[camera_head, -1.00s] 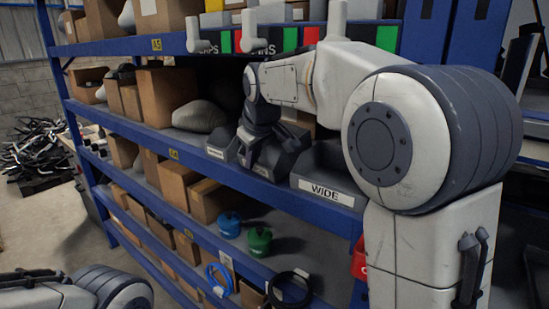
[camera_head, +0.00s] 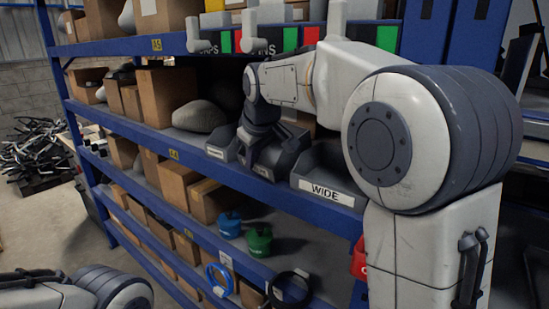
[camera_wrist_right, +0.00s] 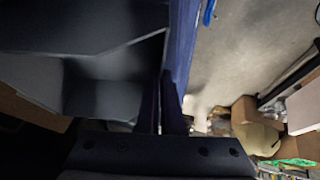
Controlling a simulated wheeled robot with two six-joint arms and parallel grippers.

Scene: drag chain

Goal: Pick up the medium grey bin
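Three grey bins sit side by side on the middle shelf in the head view. The medium grey bin (camera_head: 282,156) is the middle one, between a narrower bin (camera_head: 220,146) on its left and the bin labelled WIDE (camera_head: 325,177). My right gripper (camera_head: 249,157) is down at the front left of the medium bin, and my arm covers part of it. In the right wrist view, a grey bin (camera_wrist_right: 92,82) fills the upper left. The dark right fingers (camera_wrist_right: 161,112) are by its edge; whether they grip its wall is unclear. My left gripper is out of view.
The blue shelf edge (camera_head: 190,158) runs under the bins. A grey rounded object (camera_head: 198,116) and cardboard boxes (camera_head: 163,93) stand left of them. Blue (camera_head: 229,225) and green (camera_head: 259,241) containers stand on the shelf below.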

